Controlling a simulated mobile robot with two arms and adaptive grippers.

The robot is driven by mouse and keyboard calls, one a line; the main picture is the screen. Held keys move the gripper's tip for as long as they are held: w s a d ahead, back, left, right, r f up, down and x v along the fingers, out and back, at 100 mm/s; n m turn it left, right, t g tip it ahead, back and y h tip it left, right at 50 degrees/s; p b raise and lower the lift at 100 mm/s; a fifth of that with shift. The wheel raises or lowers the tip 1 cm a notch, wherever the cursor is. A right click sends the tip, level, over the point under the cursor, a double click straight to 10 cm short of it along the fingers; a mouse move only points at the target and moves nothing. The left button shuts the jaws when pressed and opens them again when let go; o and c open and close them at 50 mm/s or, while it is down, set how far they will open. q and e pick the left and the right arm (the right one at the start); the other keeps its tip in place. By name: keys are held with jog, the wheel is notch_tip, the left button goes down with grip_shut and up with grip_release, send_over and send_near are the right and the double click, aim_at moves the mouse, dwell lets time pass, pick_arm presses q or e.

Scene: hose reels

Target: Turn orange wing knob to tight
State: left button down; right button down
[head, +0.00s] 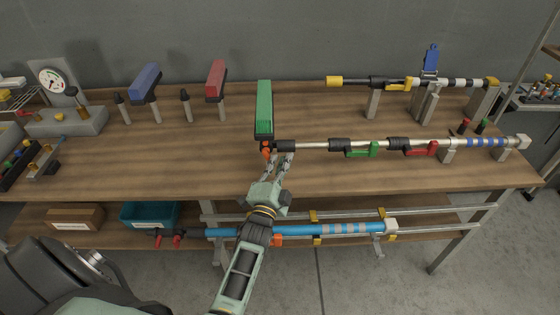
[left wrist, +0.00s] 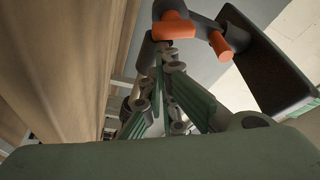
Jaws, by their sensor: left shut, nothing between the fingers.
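The orange wing knob (head: 266,152) is at the left end of a silver pole with black grips (head: 312,145), in front of the green-topped block (head: 264,108). In the left wrist view, the knob shows as orange wings (left wrist: 174,26) on a dark body. My left gripper (head: 278,157) is just in front of the knob in the head view, shut with nothing held. In the left wrist view its fingers (left wrist: 166,62) come together close to the orange wings. I cannot tell whether they touch. My right gripper is not in view.
Blue-topped (head: 145,80) and red-topped (head: 215,78) blocks stand on the wooden bench at the back left. A second pole with a yellow end (head: 334,81) lies behind. A blue pole (head: 300,230) lies below the bench top.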

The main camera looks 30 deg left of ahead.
pick_arm(q)
jog(key=shift+s+a, duration=0.1)
jog(key=shift+s+a+f+m, duration=0.1)
jog(key=shift+a+f+m, duration=0.2)
jog(key=shift+m, duration=0.5)
jog(key=shift+f+m+g+h+p, duration=0.3)
jog(key=shift+m+g+p, duration=0.2)
jog(key=shift+m, duration=0.5)
jog(key=shift+s+a+f+m, duration=0.1)
jog(key=shift+f+m, duration=0.1)
jog(key=shift+m, duration=0.3)
jog(key=shift+f, duration=0.15)
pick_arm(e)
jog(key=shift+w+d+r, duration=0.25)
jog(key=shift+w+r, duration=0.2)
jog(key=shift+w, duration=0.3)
pick_arm(q)
jog(key=shift+s+a, duration=0.1)
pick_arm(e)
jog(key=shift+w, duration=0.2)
